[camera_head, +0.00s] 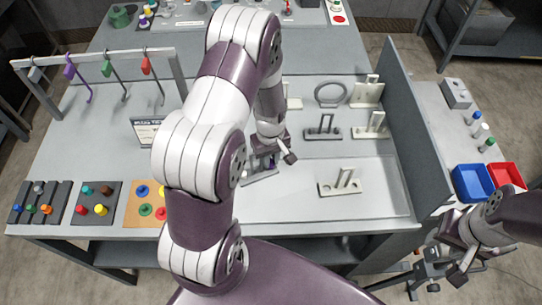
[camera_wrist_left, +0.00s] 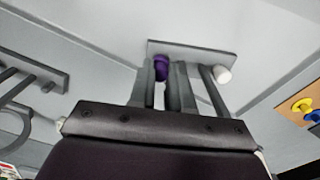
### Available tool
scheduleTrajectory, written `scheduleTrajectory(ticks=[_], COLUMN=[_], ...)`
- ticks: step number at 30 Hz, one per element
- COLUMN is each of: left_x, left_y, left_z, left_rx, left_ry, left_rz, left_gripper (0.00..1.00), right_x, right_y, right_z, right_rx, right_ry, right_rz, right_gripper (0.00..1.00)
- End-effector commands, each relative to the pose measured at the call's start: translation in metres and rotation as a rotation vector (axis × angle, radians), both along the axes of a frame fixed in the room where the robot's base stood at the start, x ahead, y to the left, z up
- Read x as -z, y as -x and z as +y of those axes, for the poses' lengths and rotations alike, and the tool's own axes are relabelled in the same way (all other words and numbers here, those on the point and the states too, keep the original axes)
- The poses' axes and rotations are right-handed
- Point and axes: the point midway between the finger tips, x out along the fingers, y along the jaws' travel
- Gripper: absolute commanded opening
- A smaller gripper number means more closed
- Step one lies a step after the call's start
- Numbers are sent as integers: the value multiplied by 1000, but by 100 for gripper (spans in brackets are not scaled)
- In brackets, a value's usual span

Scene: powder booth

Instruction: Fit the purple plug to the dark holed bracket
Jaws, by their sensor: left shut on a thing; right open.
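My left gripper (camera_head: 264,162) is low over the table, in front of the rows of brackets. It is shut on the purple plug (camera_wrist_left: 161,66), which shows between the fingers in the left wrist view and as a small purple patch in the head view (camera_head: 272,164). A grey bracket with a flat plate (camera_head: 260,178) is right at the fingers, and its plate (camera_wrist_left: 203,53) shows behind the plug in the wrist view. A white-ended piece (camera_wrist_left: 221,74) is beside it. Fingers hide the plug's contact with any hole. My right gripper (camera_head: 458,268) is open and empty at lower right.
A dark two-post bracket (camera_head: 323,133) and a pale one (camera_head: 340,187) stand to the right. A grey wall (camera_head: 399,120) edges the table. Coloured hooks hang on a rail (camera_head: 95,58) at left. Blue (camera_head: 471,183) and red (camera_head: 505,176) bins stand at far right.

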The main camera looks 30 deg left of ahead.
Motion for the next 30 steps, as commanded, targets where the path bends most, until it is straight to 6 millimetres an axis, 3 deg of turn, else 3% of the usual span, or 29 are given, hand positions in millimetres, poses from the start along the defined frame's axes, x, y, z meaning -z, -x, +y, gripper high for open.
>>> scheduleTrajectory(ticks=[13, 14, 16, 24, 30], left_x=[12, 13, 13, 11, -21], left_y=[4, 4, 5, 6, 3], left_z=[-1, -1, -1, -2, -1], left_rx=[-1, -1, -1, -2, -1], left_ry=[3, 3, 3, 3, 0], left_rz=[11, 12, 14, 15, 3], left_gripper=[0, 21, 44, 44, 48], right_x=[6, 6, 6, 8, 13], right_y=[0, 0, 0, 0, 0], right_z=[0, 0, 0, 0, 0], right_rx=[0, 0, 0, 0, 0], right_ry=[0, 0, 0, 0, 0], right_rz=[0, 0, 0, 0, 0], right_gripper=[43, 43, 43, 43, 43])
